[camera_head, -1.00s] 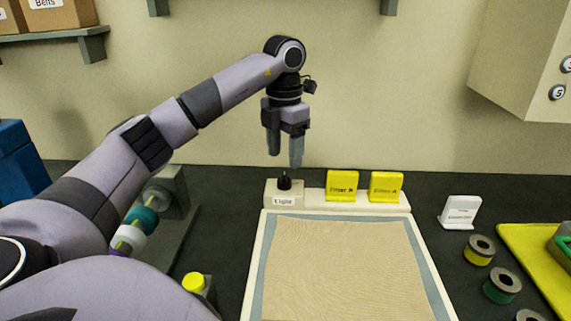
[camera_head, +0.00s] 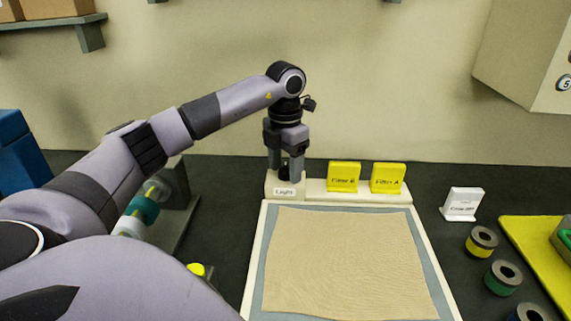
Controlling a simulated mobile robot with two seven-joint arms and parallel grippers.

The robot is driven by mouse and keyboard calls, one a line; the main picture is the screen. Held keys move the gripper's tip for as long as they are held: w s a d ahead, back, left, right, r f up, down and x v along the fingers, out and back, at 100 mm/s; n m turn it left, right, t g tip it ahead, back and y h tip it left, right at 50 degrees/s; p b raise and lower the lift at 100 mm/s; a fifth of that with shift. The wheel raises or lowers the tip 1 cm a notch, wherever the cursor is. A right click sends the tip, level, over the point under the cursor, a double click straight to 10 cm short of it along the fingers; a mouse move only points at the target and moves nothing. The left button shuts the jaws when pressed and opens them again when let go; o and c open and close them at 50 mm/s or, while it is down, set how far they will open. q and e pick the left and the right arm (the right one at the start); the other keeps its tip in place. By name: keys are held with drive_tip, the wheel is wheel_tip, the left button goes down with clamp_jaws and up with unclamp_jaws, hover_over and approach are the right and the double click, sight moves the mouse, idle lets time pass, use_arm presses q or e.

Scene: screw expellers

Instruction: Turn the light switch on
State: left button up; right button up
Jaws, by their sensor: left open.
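The light switch is a small black knob (camera_head: 284,171) on a cream block labelled "Light" (camera_head: 284,191), at the back left corner of the cream light table (camera_head: 252,262). My left gripper (camera_head: 285,172) points straight down over the block. Its two fingers are apart, one on each side of the knob, with the tips close above the block. The fingers partly hide the knob, and I cannot tell whether they touch it. My right gripper is not in view.
Two yellow filter cards, "Filter B" (camera_head: 343,177) and "Filter A" (camera_head: 388,178), stand right of the switch. A white sign (camera_head: 462,204) and several ringed spools (camera_head: 481,241) stand at the right by a yellow mat (camera_head: 530,250). A wall shelf (camera_head: 50,22) hangs upper left.

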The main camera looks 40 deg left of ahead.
use_arm(q)
drive_tip(key=c, duration=1)
drive_tip(key=shift+c, duration=0.2)
drive_tip(key=shift+r+m+p, duration=0.1)
drive_tip(key=shift+m+p, duration=0.2)
drive_tip(key=shift+m, duration=0.1)
drive_tip(key=shift+r+m+p, duration=0.1)
drive_tip(key=shift+m+p, duration=0.25)
drive_tip(key=shift+m, duration=0.25)
drive_tip(key=m+p, duration=0.1)
drive_tip(key=m, duration=0.1)
drive_tip(key=shift+m, duration=0.3)
drive_tip(key=m, duration=0.3)
drive_tip(key=shift+m+p, duration=0.3)
drive_tip(key=shift+p, duration=0.1)
drive_tip(key=shift+m+p, duration=0.3)
drive_tip(key=shift+m, duration=1.5)
